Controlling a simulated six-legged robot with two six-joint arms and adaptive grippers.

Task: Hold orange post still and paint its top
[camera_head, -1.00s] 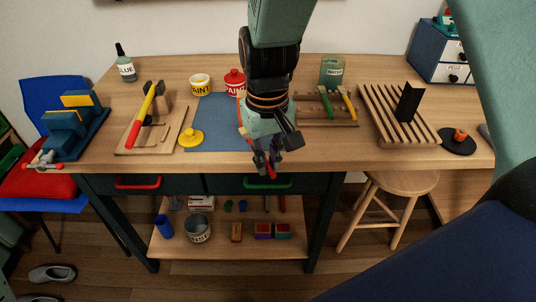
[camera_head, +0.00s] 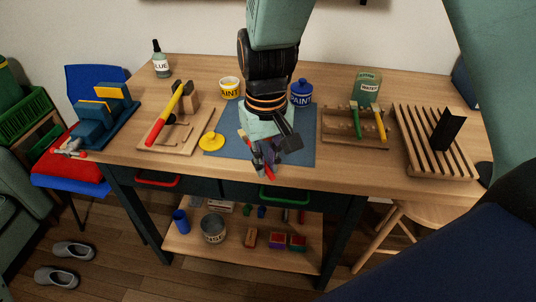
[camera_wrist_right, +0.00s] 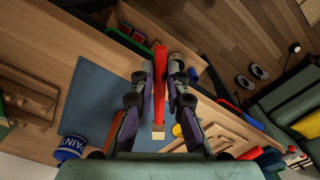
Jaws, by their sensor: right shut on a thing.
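My right gripper (camera_head: 267,158) is over the front edge of the workbench. Its fingers (camera_wrist_right: 160,85) are shut on a thin red stick (camera_wrist_right: 160,58) with a pale, block-like end, which looks like a brush. In the head view, only small red parts of it show around the fingers. A yellow paint pot (camera_head: 230,87) and a blue paint pot (camera_head: 301,93) stand behind the mat. My left gripper is not in view.
A yellow lid (camera_head: 211,141) lies left of the gripper. A board with a hammer (camera_head: 170,112) is farther left. A glue bottle (camera_head: 161,62) is at the back left.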

